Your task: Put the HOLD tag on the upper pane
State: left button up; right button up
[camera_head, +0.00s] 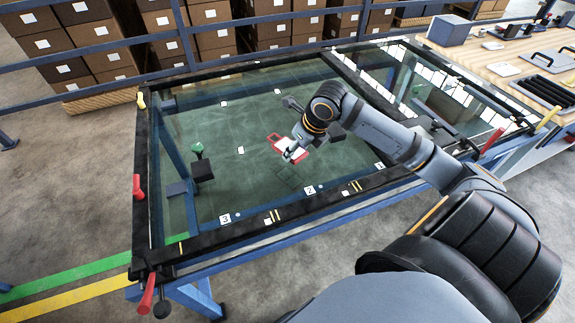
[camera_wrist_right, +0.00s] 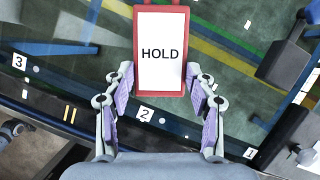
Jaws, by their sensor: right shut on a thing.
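The HOLD tag, a white card with a red border (camera_wrist_right: 162,75), is between the fingers of my right gripper (camera_wrist_right: 160,88) in the right wrist view, its word upright. In the head view the tag (camera_head: 279,138) shows small and partly hidden by my right gripper (camera_head: 292,154), over the dark green glass of the upper pane (camera_head: 240,185). I cannot tell whether the tag touches the glass. My left gripper is not in view.
A black frame (camera_head: 190,243) with labels 3 (camera_head: 225,218), 2 (camera_head: 310,190) and 1 (camera_head: 379,166) edges the pane. Red handles (camera_head: 137,187) stand along its left. A green-topped black item (camera_head: 199,160) shows at the pane's left. A wooden bench (camera_head: 510,58) stands at right.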

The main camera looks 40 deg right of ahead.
aim_at(284, 167)
jog(key=shift+w+a+f, duration=0.4)
jog(key=shift+a+f, duration=0.1)
jog(key=shift+f, duration=0.25)
jog(key=shift+w+a+f, duration=0.4)
jog(key=shift+a+f, duration=0.1)
jog(key=shift+f, duration=0.2)
jog(key=shift+w+f+b, duration=0.1)
jog(key=shift+f+b, duration=0.2)
jog(key=shift+f, duration=1.3)
jog(key=shift+f, duration=0.2)
jog(key=o, duration=1.1)
jog(key=shift+o, duration=0.2)
jog(key=shift+r, duration=0.1)
